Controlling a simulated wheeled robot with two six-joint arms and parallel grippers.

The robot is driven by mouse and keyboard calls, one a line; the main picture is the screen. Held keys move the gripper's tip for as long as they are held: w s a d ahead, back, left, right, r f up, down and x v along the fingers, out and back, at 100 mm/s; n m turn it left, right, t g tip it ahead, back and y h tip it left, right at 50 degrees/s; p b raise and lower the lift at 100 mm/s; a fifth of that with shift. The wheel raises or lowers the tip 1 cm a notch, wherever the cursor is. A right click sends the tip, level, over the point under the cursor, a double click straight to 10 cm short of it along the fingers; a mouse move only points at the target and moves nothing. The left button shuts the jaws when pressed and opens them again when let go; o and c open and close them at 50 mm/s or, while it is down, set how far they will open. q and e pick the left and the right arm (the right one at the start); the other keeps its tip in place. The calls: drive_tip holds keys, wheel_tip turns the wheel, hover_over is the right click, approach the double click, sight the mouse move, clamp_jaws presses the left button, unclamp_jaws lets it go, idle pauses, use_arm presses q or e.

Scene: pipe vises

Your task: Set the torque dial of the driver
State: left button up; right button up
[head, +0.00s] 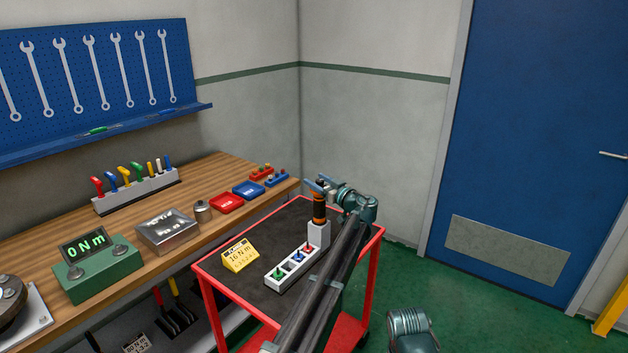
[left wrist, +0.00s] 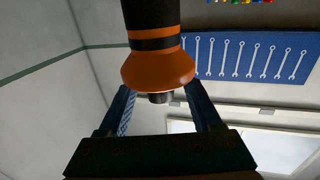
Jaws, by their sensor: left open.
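The driver (head: 319,206), orange and black, stands upright in a grey holder on the red cart. In the left wrist view the driver (left wrist: 155,42) shows large, with orange bands, a flared orange collar and a short dark stub at its end. My left gripper (head: 318,184) is at the top of the driver, its blue fingers apart. In the left wrist view the fingers of my left gripper (left wrist: 160,105) stand on either side of the stub, with visible gaps. A yellow card (head: 240,256) on the cart reads about 16 N m.
A white block (head: 293,267) with coloured bits stands beside the driver holder (head: 319,235). The workbench (head: 130,242) at left carries a green display (head: 95,270) reading 0 N m, a metal box (head: 167,232) and red and blue trays. Green floor is open at right.

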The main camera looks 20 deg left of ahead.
use_arm(q)
drive_tip(key=shift+x, duration=0.95)
clamp_jaws()
